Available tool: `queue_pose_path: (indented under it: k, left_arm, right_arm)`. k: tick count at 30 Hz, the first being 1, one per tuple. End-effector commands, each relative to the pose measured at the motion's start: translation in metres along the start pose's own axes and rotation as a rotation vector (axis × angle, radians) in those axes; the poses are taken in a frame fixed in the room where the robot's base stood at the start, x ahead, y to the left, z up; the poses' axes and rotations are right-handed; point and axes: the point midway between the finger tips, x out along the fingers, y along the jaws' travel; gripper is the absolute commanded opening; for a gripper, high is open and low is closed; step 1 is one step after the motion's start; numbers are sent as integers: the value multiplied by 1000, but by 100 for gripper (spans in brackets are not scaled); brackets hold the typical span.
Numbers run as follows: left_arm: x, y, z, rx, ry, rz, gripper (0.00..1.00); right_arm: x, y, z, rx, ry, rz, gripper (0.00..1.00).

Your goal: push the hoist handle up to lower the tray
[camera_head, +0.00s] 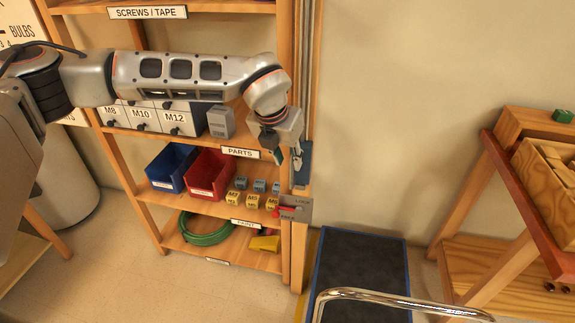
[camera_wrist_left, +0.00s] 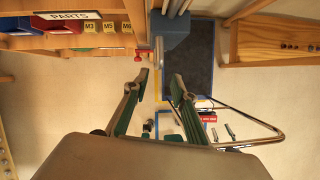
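My left gripper (camera_head: 288,155) is beside the shelf's right post, just in front of a blue block (camera_head: 303,165) by the vertical rails. In the left wrist view the fingers of my left gripper (camera_wrist_left: 158,88) are apart, with nothing held between them. A slim upright bar (camera_wrist_left: 158,52) shows beyond the fingertips, apart from them; I cannot tell for sure that it is the hoist handle. A red lever (camera_head: 288,210) sits on a grey plate lower on the post. I cannot clearly identify the tray. My right gripper is not in view.
The wooden shelf (camera_head: 148,136) holds a blue bin (camera_head: 166,168), a red bin (camera_head: 210,176) and several small labelled blocks. A dark blue-edged mat (camera_head: 365,262) and a chrome rail (camera_head: 400,296) are below right. A wooden bench (camera_head: 500,262) stands at right.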

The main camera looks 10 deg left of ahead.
Motion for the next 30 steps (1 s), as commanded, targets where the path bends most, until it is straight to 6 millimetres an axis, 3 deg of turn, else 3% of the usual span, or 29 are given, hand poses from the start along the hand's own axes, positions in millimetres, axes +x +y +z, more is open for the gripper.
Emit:
queue_pose_path:
  k: [5,18,29,30]
  left_arm:
    - [10,6,3,-4,-6,17,26]
    - [70,5,3,-3,-6,14,26]
    - [76,5,3,-2,-6,13,26]
    - [76,5,3,-2,-6,13,21]
  right_arm:
    - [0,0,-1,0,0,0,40]
    - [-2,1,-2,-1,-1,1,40]
    - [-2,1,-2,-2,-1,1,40]
    - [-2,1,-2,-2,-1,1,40]
